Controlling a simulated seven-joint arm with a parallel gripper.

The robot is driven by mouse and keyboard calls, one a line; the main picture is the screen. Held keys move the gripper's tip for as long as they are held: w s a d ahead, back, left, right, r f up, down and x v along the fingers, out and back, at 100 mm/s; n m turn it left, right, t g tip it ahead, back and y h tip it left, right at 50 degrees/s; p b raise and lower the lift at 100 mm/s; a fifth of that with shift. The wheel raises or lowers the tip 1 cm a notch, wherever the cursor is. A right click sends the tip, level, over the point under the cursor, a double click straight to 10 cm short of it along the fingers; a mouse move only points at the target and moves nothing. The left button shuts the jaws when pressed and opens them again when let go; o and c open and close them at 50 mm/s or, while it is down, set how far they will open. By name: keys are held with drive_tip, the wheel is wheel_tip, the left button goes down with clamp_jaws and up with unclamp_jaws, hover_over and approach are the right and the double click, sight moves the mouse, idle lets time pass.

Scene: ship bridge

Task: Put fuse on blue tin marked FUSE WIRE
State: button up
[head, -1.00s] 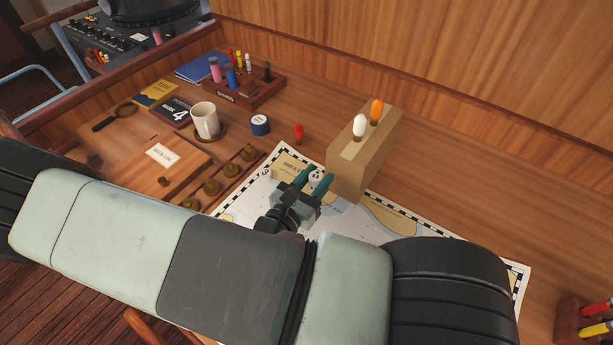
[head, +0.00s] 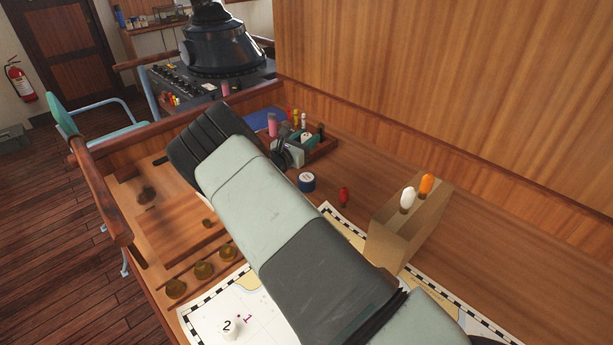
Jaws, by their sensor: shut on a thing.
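The blue tin (head: 307,182) with a white top stands upright on the desk, left of a red bulb-shaped piece. Its lettering is too small to read. My gripper (head: 309,137) is up and behind the tin in the picture, in front of the rack, apart from the tin. It is shut on a small white piece with dark marks, seen between the fingertips. The piece is too small for me to tell whether it is the fuse. My own forearm crosses the picture and hides part of the desk.
The wooden rack (head: 325,148) with coloured sticks and a pink cylinder (head: 272,125) is beside my gripper. The red piece (head: 344,197) and a block (head: 405,235) with white and orange bulbs stand right of the tin.

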wheel_tip(320, 180, down, 10)
drive_tip(key=shift+w+r, duration=0.15)
idle(0.3)
drive_tip(key=o, duration=1)
drive_tip(key=shift+o, duration=0.2)
